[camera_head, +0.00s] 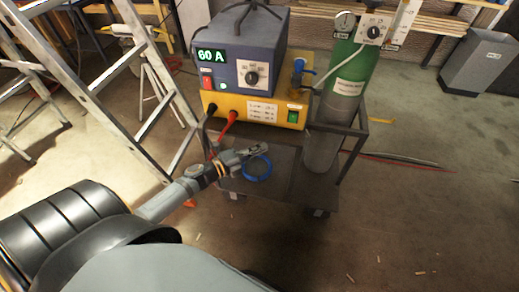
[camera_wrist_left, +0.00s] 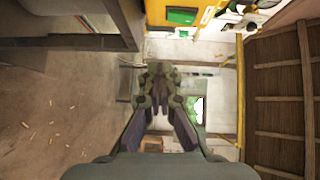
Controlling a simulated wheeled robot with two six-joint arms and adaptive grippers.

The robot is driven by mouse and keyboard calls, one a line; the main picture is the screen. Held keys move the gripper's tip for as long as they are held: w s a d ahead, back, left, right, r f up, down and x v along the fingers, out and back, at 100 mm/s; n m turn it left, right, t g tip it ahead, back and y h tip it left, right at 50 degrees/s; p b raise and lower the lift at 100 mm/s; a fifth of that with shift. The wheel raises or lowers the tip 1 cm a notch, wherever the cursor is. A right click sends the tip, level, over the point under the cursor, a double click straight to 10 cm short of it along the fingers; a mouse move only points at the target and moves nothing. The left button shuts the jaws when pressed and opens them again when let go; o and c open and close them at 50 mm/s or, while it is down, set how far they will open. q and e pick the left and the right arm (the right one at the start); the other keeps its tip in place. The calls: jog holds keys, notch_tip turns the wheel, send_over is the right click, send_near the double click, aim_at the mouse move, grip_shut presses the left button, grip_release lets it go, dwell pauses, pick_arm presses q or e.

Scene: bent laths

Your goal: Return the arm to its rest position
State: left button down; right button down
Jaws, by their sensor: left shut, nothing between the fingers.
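My left arm comes in from the left in the head view. Its gripper (camera_head: 252,150) is over the dark cart, in front of the yellow welding unit. In the left wrist view the gripper (camera_wrist_left: 159,72) has its fingers together with nothing between them. A blue ring-shaped coil (camera_head: 257,168) shows just below the gripper in the head view; I cannot tell whether they touch. My right gripper is in neither view.
The cart (camera_head: 290,180) carries a welder reading 60 A (camera_head: 240,60) and a green gas cylinder (camera_head: 340,90). An aluminium ladder (camera_head: 150,100) stands left of it. A grey bin (camera_head: 475,62) stands at the far right. Open floor lies right of the cart.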

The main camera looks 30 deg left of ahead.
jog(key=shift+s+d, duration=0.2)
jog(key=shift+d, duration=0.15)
